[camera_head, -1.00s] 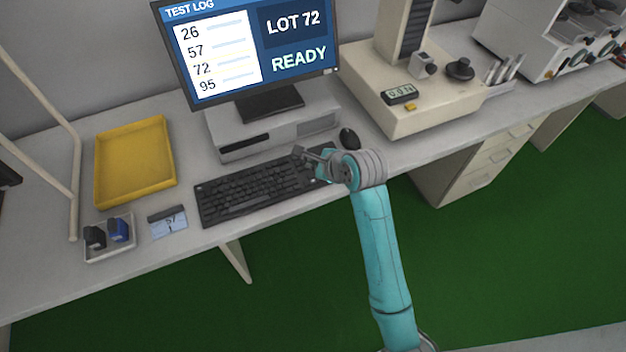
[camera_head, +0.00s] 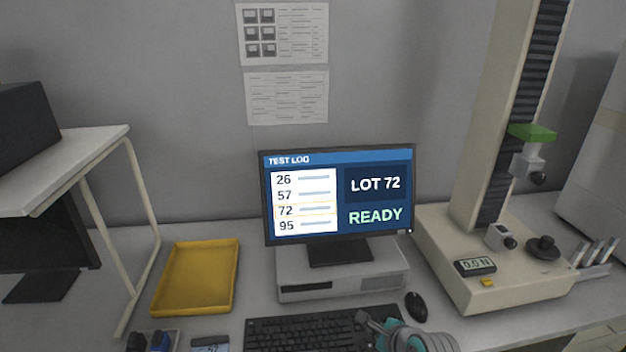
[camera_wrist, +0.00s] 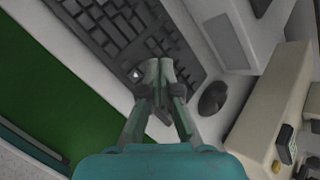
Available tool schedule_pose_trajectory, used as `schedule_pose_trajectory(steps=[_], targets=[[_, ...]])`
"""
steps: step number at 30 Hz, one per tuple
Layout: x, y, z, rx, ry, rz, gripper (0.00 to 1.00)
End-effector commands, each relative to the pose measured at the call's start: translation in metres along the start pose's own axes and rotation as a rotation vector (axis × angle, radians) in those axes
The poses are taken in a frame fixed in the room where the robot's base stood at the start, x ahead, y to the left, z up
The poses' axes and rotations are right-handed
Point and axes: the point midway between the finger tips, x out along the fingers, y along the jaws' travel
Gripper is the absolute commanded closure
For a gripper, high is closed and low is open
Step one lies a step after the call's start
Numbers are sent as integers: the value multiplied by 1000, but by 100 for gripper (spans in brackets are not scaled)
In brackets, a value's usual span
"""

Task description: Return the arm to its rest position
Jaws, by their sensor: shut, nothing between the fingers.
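My gripper (camera_wrist: 158,78) is shut and empty in the wrist view. Its fingertips point down over the edge of the black keyboard (camera_wrist: 125,30); I cannot tell how high above it they are. In the head view my arm shows only at the bottom edge, with my gripper (camera_head: 362,318) in front of the right end of the keyboard (camera_head: 290,334). Most of the arm is below that picture.
A monitor (camera_head: 338,250) reads LOT 72 READY. The mouse (camera_head: 416,306) lies right of the keyboard. A test stand (camera_head: 470,235) with a tall column stands at the right. A yellow tray (camera_head: 157,308) and a shelf frame (camera_head: 135,180) are at the left.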

Motion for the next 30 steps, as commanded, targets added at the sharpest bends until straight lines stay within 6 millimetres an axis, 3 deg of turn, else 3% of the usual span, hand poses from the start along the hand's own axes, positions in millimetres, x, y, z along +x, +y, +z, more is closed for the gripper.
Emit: schedule_pose_trajectory(steps=[8, 14, 23, 30], targets=[[-5, 66, -39, -255, 9, -69, 100], [-25, 116, -68, -505, 35, -142, 100], [-77, 182, -102, -895, 104, -237, 100], [-134, 224, -119, -1218, 182, -301, 100]])
